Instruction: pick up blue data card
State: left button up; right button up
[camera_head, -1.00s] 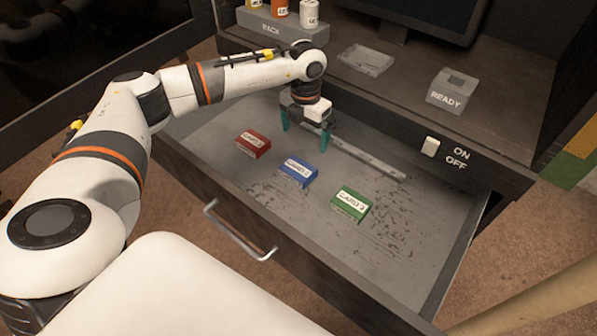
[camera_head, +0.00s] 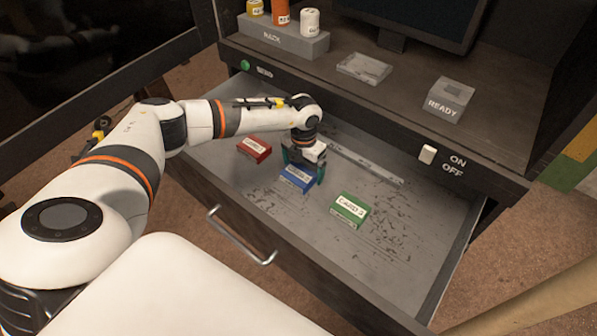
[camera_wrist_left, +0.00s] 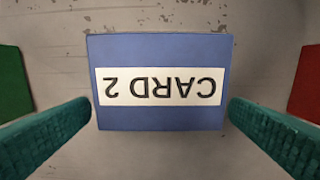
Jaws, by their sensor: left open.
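The blue data card (camera_head: 297,180), labelled CARD 2, lies in the open drawer between the red card (camera_head: 254,149) and the green card (camera_head: 350,209). My left gripper (camera_head: 304,170) is open right over the blue card. In the left wrist view the blue card (camera_wrist_left: 160,50) sits upside down and centred, with one teal finger on each side of it. The fingertips are close to its side edges; I cannot tell whether they touch. The green card (camera_wrist_left: 12,85) and the red card (camera_wrist_left: 307,85) show at the picture's edges. My right gripper is not in view.
The drawer (camera_head: 400,270) has walls around it and a bar handle (camera_head: 240,238) on its front. A grey strip (camera_head: 365,163) lies behind the cards.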

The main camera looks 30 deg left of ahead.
pick_arm(q)
jog(key=shift+c, duration=0.2)
jog(key=c, duration=1)
jog(key=shift+o, duration=0.2)
jog(key=shift+r, duration=0.1)
